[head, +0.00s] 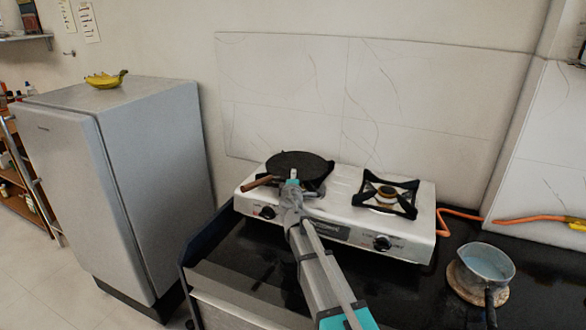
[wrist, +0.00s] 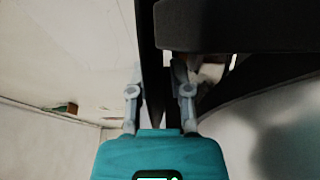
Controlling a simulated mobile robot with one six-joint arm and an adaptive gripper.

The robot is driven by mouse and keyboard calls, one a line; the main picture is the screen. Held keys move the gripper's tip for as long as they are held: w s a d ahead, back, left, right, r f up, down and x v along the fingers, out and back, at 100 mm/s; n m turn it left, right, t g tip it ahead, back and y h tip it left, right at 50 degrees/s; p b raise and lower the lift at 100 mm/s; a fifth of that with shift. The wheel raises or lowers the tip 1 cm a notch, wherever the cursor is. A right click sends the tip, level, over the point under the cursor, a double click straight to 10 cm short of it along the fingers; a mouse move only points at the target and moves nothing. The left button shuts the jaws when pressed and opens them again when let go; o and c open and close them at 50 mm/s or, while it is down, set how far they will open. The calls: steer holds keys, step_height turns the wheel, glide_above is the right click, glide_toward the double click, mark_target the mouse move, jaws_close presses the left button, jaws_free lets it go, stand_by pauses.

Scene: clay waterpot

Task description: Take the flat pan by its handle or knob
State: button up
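The flat pan (head: 302,162) is a round black griddle resting on the left burner of the white two-burner stove. Its brown wooden handle (head: 257,183) sticks out to the lower left. In the head view my gripper (head: 291,178) overlaps the pan's front edge, to the right of the handle. In the wrist view the two grey fingers of my gripper (wrist: 160,92) stand apart. Dark shapes show between and beyond them, and I cannot tell whether these are pan, handle or stove parts. No clear hold on the handle shows.
The stove (head: 345,207) stands on a black counter against the wall. Its right burner (head: 387,195) is empty. A small saucepan (head: 487,263) sits on a round board at the right. An orange hose (head: 460,213) runs behind. A grey fridge (head: 150,180) with bananas (head: 105,79) stands left.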

stand_by(0.3)
jaws_close()
steer(key=shift+r, duration=0.1)
stand_by(0.5)
steer(key=shift+r+p, duration=1.15)
steer(key=shift+p, duration=0.2)
steer(key=s+r+p, duration=1)
steer(key=s, duration=0.4)
steer(key=shift+r, duration=0.25)
